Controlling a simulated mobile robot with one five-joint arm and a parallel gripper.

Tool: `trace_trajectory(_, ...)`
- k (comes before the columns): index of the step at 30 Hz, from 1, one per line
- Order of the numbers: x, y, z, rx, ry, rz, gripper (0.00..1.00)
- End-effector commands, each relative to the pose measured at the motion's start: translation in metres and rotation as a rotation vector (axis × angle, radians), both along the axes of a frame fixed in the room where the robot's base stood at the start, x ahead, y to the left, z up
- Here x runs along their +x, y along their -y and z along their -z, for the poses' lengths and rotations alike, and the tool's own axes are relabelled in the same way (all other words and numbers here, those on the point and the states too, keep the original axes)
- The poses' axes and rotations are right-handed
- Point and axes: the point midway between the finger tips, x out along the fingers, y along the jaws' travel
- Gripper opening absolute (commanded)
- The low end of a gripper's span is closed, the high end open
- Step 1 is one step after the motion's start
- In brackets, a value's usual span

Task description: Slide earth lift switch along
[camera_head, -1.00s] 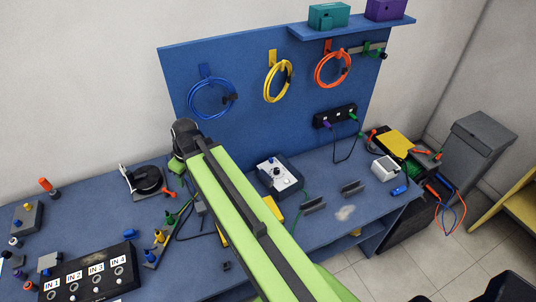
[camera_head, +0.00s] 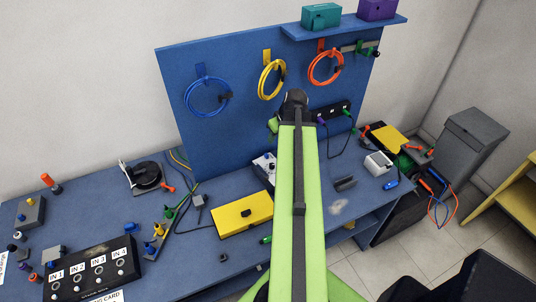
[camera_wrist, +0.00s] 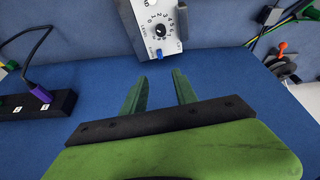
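A grey-white instrument box with a round numbered dial (camera_wrist: 160,31) is at the top of the wrist view, cut off by the frame. I cannot tell which of these is the earth lift switch. My gripper (camera_wrist: 157,82) has its two green fingers apart, with nothing between them. The fingertips point at the box's near end, apart from it in the picture. In the head view, the box (camera_head: 263,166) is mostly hidden behind my arm, and my fingers are hidden.
A yellow case (camera_head: 238,215) lies left of my arm on the blue bench. A black socket strip (camera_wrist: 40,105) with a purple plug is at the left of the wrist view. Cables and a grey-black tool (camera_wrist: 285,68) are at the right. The blue surface around my fingers is clear.

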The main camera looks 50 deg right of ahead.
Motion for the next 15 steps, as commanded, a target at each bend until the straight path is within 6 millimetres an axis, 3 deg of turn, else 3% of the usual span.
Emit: trace_trajectory(15, 0.04, 0.01, 0.107, 0.0, 0.0, 0.0, 0.35)
